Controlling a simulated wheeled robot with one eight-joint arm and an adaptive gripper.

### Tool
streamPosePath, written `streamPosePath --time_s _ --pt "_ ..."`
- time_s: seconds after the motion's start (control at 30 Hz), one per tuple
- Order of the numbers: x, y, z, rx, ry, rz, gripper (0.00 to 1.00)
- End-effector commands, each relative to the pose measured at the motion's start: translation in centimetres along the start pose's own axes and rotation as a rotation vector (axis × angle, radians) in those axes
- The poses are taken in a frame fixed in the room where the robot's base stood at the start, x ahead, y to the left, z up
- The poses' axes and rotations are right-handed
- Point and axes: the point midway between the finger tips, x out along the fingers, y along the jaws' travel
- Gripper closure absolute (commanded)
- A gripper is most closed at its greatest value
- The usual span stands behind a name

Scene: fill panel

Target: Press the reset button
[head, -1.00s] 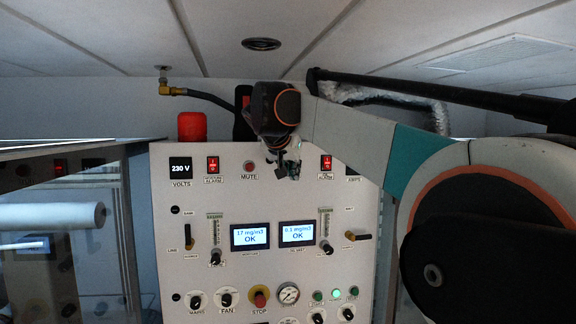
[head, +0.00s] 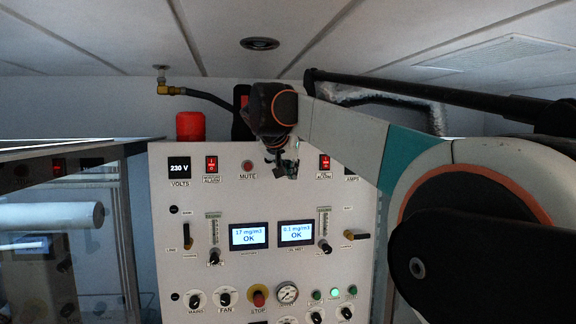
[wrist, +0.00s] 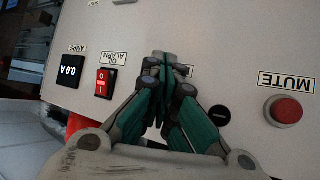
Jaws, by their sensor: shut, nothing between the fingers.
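My gripper (head: 284,170) is shut and empty, in front of the upper part of the control panel (head: 200,270), between the MUTE button and the oil alarm switch. In the wrist view its closed fingers (wrist: 168,68) point at bare panel, with labels upside down. The red MUTE button (wrist: 284,111) is to their right. A small black round fitting (wrist: 220,115) sits between fingers and MUTE. I cannot read a reset label in either view. The bottom row has a red STOP button (head: 259,297) and several small green buttons (head: 335,293), whose labels are too small to read.
The red oil alarm switch (wrist: 105,82) and the AMPS display (wrist: 70,70) are left of the fingers in the wrist view. Two lit screens (head: 249,236) read OK. Knobs and levers stick out from the panel. A glass-sided cabinet (head: 60,240) stands at the left.

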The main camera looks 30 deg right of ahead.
Motion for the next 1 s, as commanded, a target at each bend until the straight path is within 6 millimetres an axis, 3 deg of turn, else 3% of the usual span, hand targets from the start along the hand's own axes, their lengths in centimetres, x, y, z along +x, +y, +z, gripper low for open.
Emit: streamPosePath --time_s 0.7,1.0 --pt "0.33 -0.23 -0.24 0.0 0.001 0.0 1.0" --pt "-0.42 0.32 0.34 0.0 0.0 -0.001 1.0"
